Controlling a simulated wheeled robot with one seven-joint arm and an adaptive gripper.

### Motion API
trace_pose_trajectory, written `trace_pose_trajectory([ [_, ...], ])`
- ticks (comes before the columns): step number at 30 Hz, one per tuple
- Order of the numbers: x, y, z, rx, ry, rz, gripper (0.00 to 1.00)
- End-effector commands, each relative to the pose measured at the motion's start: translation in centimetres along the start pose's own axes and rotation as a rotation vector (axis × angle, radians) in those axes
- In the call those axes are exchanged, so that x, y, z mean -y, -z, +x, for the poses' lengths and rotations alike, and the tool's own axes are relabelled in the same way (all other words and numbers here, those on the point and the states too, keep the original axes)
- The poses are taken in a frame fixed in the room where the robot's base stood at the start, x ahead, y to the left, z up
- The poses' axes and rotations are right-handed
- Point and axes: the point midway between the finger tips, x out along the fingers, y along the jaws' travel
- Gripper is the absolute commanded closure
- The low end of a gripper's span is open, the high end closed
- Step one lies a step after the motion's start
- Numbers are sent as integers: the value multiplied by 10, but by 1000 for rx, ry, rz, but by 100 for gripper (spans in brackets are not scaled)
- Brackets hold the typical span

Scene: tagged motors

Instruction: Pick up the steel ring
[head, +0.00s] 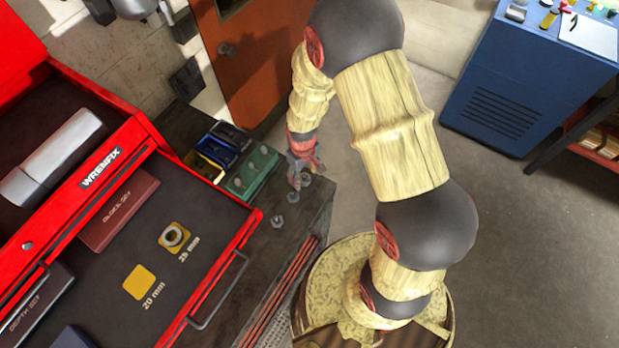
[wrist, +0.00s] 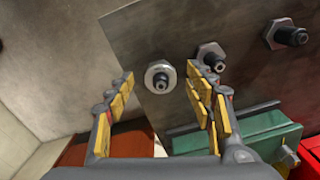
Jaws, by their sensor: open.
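In the wrist view a round grey steel ring (wrist: 152,70) sits around a dark stud on a dark metal plate (wrist: 135,25). My gripper (wrist: 160,82) is open, with the ring between its yellow-padded fingertips in the picture; no contact shows. In the head view my gripper (head: 302,172) is over the dark bench top (head: 312,212), beside the green bin, and partly covers the studs there. The yellow "20 mm" square (head: 139,283) is bare.
Two hex-based studs (wrist: 210,54) (wrist: 286,35) stand right of the ring in the wrist view. A green bin (head: 252,172) and the blue and yellow bins (head: 213,151) stand left of my gripper. A drawer handle (head: 222,296) juts toward the bench.

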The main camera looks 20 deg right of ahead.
Motion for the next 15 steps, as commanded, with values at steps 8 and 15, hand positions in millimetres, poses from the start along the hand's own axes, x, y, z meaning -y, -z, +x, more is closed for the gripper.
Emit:
trace_pose_trajectory([
  [8, 0, 0, 0, 0, 0, 0, 56],
  [15, 0, 0, 0, 0, 0, 0, 70],
])
